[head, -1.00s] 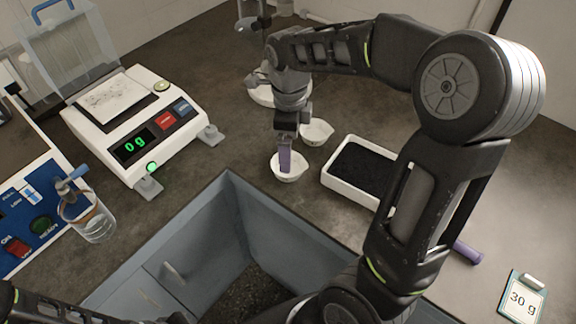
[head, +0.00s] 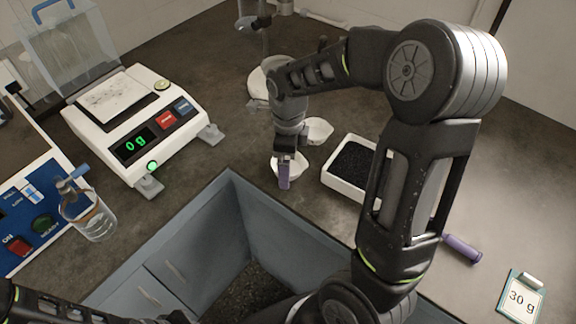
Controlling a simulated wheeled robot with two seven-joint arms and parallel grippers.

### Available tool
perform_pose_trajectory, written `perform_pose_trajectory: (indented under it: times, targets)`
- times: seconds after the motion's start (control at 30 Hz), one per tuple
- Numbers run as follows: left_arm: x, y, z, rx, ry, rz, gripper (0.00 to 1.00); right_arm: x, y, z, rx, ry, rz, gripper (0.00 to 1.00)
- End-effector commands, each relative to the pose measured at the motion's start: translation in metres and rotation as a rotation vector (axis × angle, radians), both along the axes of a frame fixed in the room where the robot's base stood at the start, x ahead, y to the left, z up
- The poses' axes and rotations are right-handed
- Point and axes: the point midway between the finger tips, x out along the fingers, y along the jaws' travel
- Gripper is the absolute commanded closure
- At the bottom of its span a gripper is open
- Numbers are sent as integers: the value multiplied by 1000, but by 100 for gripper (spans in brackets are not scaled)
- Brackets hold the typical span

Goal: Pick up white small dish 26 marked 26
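A second small white dish (head: 319,130) stands just behind, and a larger white dish (head: 258,84) is farther back, partly hidden by my arm. My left gripper is outside the view.
A white tray of black grains (head: 350,165) stands right of the dishes. A balance reading 0 g (head: 135,146), a glass beaker (head: 95,222) and a blue panel are left. A purple handle (head: 462,248) and a 30 g card (head: 522,297) are right.

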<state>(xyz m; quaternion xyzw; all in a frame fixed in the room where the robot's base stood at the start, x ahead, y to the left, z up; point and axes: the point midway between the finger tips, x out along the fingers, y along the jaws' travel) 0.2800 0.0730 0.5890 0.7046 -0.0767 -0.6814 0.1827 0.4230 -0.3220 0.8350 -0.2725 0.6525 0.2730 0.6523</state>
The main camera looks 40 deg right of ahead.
Motion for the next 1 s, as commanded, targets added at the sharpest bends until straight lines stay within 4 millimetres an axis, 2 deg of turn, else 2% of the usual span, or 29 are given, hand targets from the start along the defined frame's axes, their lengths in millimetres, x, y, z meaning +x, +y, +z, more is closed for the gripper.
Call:
perform_pose_trajectory:
  times: [0.5, 1.0]
  targets:
    - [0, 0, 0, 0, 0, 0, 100, 0, 0, 1, -1, -1, 0, 8]
    - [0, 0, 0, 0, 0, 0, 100, 0, 0, 1, 0, 0, 0, 49]
